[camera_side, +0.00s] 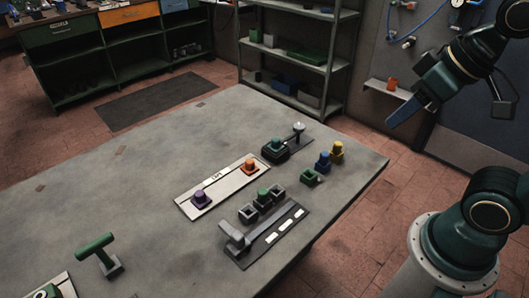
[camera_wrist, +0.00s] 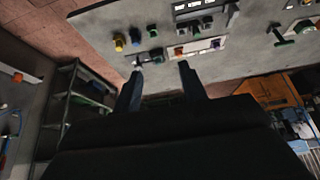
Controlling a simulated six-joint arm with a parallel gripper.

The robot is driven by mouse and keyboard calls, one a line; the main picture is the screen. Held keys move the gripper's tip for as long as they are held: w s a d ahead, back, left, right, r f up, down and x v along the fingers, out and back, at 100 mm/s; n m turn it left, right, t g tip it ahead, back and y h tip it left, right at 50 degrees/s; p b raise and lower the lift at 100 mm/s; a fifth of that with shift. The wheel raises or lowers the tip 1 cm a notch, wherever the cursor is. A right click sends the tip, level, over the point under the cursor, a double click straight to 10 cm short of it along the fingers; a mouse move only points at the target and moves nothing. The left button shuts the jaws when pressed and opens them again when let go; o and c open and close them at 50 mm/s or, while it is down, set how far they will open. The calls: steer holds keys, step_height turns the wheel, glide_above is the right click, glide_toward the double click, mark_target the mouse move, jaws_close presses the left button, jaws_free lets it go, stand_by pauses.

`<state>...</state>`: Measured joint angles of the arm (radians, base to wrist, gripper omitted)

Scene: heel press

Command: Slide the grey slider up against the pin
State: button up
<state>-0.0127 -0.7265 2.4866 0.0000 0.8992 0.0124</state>
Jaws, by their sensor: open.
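A light grey block with a raised arm, which looks like the grey slider (camera_side: 234,236), sits at the left end of a dark plate (camera_side: 252,252) with white dashes. It also shows at the top of the wrist view (camera_wrist: 232,15). A silver-topped post, perhaps the pin (camera_side: 299,127), stands farther back on another dark base, beside a dark green block (camera_side: 275,148). I cannot tell for sure which upright is the pin.
A white strip (camera_side: 222,184) carries a purple knob (camera_side: 201,199) and an orange knob (camera_side: 248,167). Blue (camera_side: 323,162) and yellow (camera_side: 337,151) pieces stand near the right edge. A green T-handle (camera_side: 96,247) stands front left. The table's left middle is clear.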

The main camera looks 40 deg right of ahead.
steer(key=w+a+g, duration=0.2)
steer(key=w+a, duration=0.3)
steer(key=w, duration=0.2)
steer(key=g, duration=0.4)
glide_above(237, 235)
step_height(237, 235, down, 15)
steer(key=shift+f, duration=0.25)
step_height(237, 235, down, 14)
steer(key=shift+r, duration=0.25)
jaws_close()
